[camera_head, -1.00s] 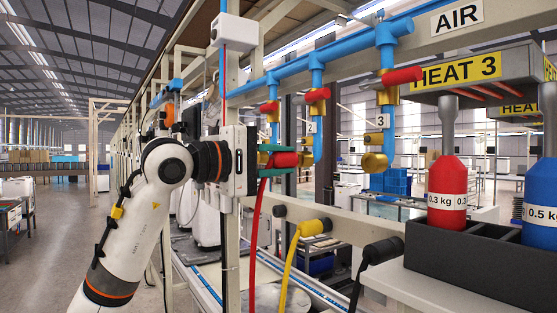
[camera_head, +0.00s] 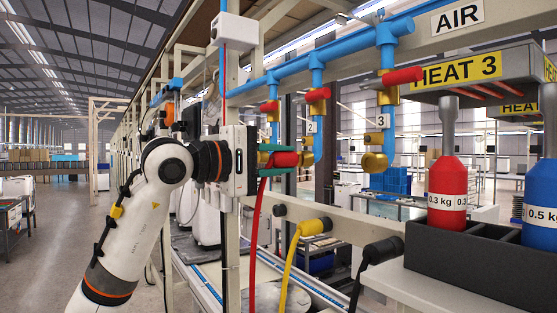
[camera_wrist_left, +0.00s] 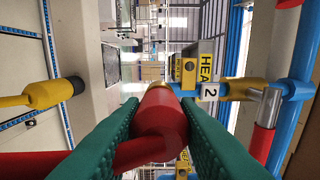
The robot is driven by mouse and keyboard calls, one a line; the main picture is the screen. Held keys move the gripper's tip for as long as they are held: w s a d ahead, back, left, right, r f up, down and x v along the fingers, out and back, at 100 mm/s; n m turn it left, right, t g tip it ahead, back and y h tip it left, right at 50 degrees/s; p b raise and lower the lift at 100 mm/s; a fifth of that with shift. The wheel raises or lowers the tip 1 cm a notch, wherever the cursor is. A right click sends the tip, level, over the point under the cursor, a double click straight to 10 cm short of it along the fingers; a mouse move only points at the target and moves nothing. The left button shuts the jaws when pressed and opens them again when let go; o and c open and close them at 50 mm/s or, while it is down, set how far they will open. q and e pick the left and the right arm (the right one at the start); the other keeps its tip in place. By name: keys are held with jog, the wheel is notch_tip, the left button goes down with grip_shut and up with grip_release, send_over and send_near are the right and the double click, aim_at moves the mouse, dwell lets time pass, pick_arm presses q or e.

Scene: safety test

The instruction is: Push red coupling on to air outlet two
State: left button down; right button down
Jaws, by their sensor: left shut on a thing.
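My left gripper (camera_head: 275,158) is shut on the red coupling (camera_head: 285,160), with green finger pads on both sides of it. The coupling also shows in the left wrist view (camera_wrist_left: 160,125), with its red hose trailing off. Air outlet two (camera_head: 307,157) is a brass fitting below the blue pipe tagged 2, just right of the coupling in the head view. In the wrist view a brass ring shows at the coupling's far end; I cannot tell whether it touches the outlet. My right gripper is not in view.
Air outlet three (camera_head: 374,162) is to the right. A yellow coupling (camera_head: 314,227) and a black coupling (camera_head: 383,251) sit on the lower rail with hanging hoses. A dark tray (camera_head: 470,265) holds red and blue weights at the right.

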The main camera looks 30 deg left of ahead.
pick_arm(q)
jog(key=shift+w+d+p, duration=0.2)
jog(key=shift+w+p, duration=0.1)
jog(key=shift+w, duration=0.2)
jog(key=c, duration=1)
grip_release()
jog(key=shift+c, duration=0.2)
jog(key=shift+s, duration=0.2)
jog(key=b+v, duration=0.4)
jog(key=v, duration=0.7)
jog(key=shift+s+b, duration=0.25)
jog(key=shift+b, duration=0.15)
jog(key=shift+a, duration=0.1)
